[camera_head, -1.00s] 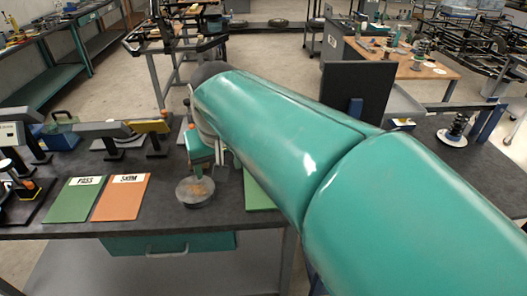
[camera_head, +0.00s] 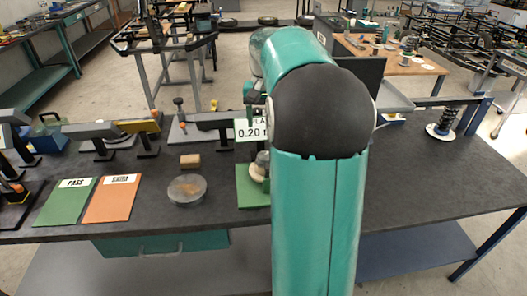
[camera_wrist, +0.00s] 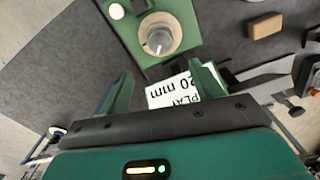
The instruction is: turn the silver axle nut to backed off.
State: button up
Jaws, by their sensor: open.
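The silver axle nut (camera_wrist: 158,41) shows in the wrist view at the centre of a pale round hub (camera_wrist: 176,31) on a green plate (camera_wrist: 190,58). My gripper (camera_wrist: 160,70) is open and empty, its green fingers spread either side below the hub in the picture. The nut lies beyond the fingertips, and nothing is between the jaws. In the head view the green plate (camera_head: 250,190) and part of the hub (camera_head: 257,172) show beside my arm. There my arm hides the nut and my gripper.
A white "PLAY" sign (camera_head: 251,130) stands behind the plate. A tan block (camera_head: 190,161), a round dish (camera_head: 186,190), and green PASS (camera_head: 66,202) and orange (camera_head: 112,200) cards lie to the left. A spring strut (camera_head: 445,122) stands at the right. The bench between is clear.

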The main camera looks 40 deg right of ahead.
aim_at(265, 155)
notch_tip(265, 155, down, 12)
jog(key=shift+f, duration=0.1)
dwell(0.4)
jog(key=c, duration=1)
